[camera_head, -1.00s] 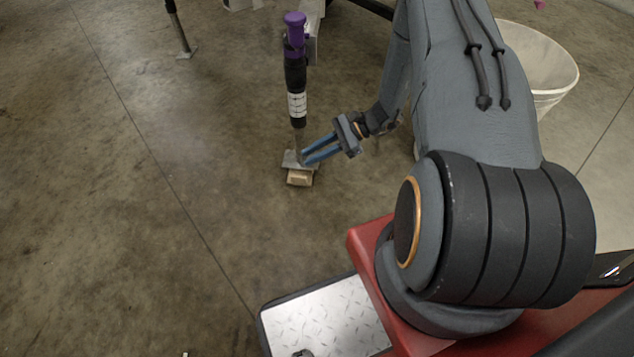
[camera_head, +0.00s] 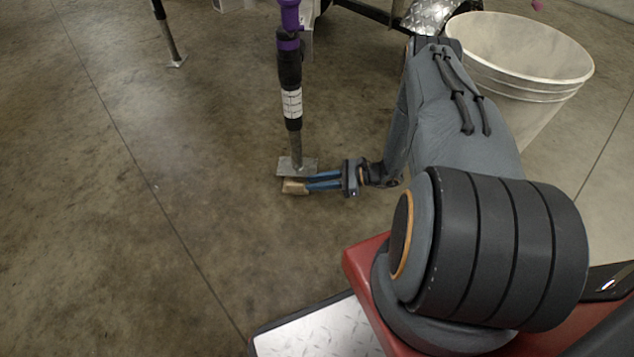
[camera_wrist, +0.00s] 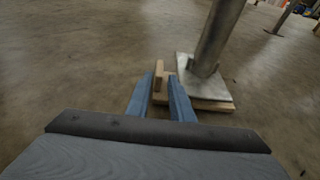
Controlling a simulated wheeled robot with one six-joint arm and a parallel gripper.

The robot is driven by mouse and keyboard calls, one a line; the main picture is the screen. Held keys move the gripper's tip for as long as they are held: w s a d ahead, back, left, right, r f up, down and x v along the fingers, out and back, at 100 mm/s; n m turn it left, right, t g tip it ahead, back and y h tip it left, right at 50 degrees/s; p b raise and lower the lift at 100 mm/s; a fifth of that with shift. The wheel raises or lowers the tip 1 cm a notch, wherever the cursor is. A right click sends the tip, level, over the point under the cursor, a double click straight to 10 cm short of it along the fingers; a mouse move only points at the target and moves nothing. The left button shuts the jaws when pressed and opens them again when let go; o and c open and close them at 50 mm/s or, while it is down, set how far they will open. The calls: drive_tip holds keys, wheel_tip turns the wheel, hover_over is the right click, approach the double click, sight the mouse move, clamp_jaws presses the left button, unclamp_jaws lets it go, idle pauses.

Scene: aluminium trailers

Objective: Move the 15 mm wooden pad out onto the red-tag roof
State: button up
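A small pale wooden pad (camera_head: 295,187) shows by the steel jack foot, at the tips of my gripper. In the wrist view a thin wooden piece (camera_wrist: 159,74) stands up between my two blue fingers, with a narrow gap beside it. A wider, flat wooden piece (camera_wrist: 222,106) lies under the foot plate (camera_wrist: 197,86). I cannot tell which piece is the 15 mm pad. My gripper (camera_head: 312,181) is low, close to the floor, and its fingers are apart. I see no red-tag roof in either view.
The jack leg (camera_head: 292,103), with its purple top, rises from its foot plate (camera_head: 296,165) right beside the gripper. A white bucket (camera_head: 530,55) stands at the upper right. Another leg (camera_head: 165,35) is at the upper left. The floor on the left is clear.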

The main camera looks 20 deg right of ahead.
sight(301, 184)
drive_tip(key=b+x, duration=0.2)
drive_tip(key=x, duration=0.5)
drive_tip(key=shift+w+a+f, duration=0.1)
drive_tip(key=shift+w+a, duration=0.05)
drive_tip(key=shift+a, duration=0.1)
clamp_jaws()
